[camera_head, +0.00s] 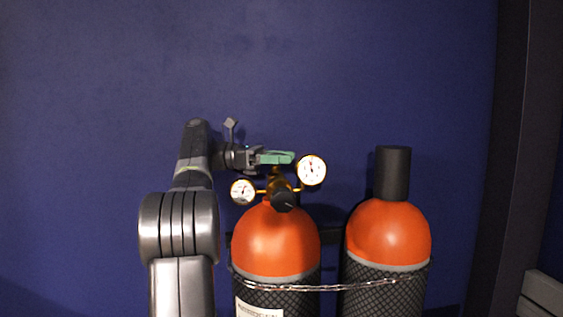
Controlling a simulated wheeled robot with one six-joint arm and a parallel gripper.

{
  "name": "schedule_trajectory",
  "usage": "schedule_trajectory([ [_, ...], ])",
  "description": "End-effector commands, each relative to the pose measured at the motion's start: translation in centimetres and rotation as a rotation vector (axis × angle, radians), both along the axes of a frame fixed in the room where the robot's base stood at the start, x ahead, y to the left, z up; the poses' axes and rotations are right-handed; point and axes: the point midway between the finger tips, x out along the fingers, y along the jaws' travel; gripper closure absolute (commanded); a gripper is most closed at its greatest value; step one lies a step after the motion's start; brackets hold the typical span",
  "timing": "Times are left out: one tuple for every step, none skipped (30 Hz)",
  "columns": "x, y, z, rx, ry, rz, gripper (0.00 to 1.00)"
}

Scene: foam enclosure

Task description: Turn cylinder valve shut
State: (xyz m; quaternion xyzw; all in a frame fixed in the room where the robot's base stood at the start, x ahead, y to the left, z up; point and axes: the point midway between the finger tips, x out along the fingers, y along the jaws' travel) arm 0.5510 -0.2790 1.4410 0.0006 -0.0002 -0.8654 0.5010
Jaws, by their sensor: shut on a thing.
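The left cylinder (275,240) has an orange shoulder and a dark mesh-covered body. A brass valve with a regulator (276,181) stands on its top. A green valve handle (281,157) sits above the brass part, seen edge-on. My gripper (262,158) reaches in from the left, level with the handle, and is shut on it. The fingertips are small in this view and partly merge with the handle, so the exact contact is hard to see. How far the valve is turned cannot be told.
Two round gauges flank the valve, one at the right (312,170) and one lower left (243,192). A black knob (284,201) faces forward. A second orange cylinder (388,235) with a black cap (392,172) stands right. A chain (330,288) crosses both. The blue wall (350,70) is behind.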

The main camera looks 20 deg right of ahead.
Motion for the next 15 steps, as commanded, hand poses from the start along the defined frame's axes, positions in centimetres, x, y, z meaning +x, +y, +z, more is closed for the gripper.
schedule_trajectory([
  [0.0,-0.01,-0.34,-0.002,-0.003,-0.016,0.74],
  [0.0,-0.01,-0.37,-0.002,-0.003,-0.026,0.74],
  [0.0,-0.01,-0.4,-0.002,-0.002,-0.038,0.74],
  [-0.01,0.0,-0.41,-0.003,-0.004,-0.046,0.74],
  [-0.03,0.01,-0.43,-0.003,-0.003,-0.055,0.74],
  [-0.07,0.03,-0.42,-0.002,-0.004,-0.066,0.74],
  [-0.08,0.04,-0.45,-0.003,-0.003,-0.075,0.74],
  [-0.08,0.04,-0.46,-0.002,-0.003,-0.082,0.74],
  [-0.08,0.04,-0.46,-0.002,-0.003,-0.091,0.74],
  [-0.11,0.05,-0.43,-0.003,-0.003,-0.098,0.74],
  [-0.13,0.06,-0.4,-0.003,-0.004,-0.104,0.74],
  [-0.11,0.06,-0.42,-0.002,-0.002,-0.112,0.74],
  [-0.12,0.07,-0.4,-0.002,-0.003,-0.118,0.74],
  [-0.12,0.08,-0.39,-0.003,-0.003,-0.124,0.74],
  [-0.16,0.09,-0.33,-0.002,-0.003,-0.13,0.74],
])
